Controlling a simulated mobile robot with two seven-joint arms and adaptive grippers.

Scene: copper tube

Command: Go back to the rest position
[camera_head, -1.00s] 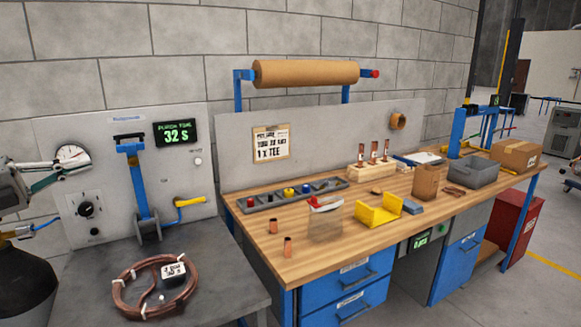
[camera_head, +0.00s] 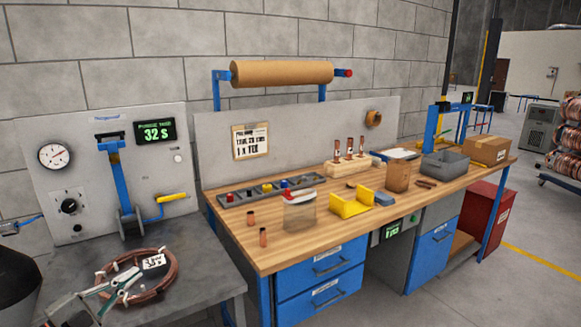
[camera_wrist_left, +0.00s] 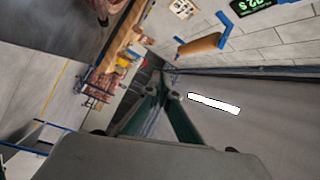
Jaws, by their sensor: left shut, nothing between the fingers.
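My left gripper (camera_head: 126,280) comes in from the lower left in the head view, in front of the reddish-brown copper tube coil (camera_head: 165,277) on the grey side bench. It covers part of the coil, and I cannot tell how far above it the gripper is. Its fingers are shut and empty; they also show close together in the left wrist view (camera_wrist_left: 168,92). My right gripper is not in view.
A grey panel with a gauge (camera_head: 55,155), blue lever (camera_head: 118,180) and yellow-handled valve (camera_head: 172,198) stands behind the coil. The wooden workbench (camera_head: 300,240) to the right carries copper fittings, a jar (camera_head: 299,212) and a yellow holder (camera_head: 350,206). Floor is free at the lower right.

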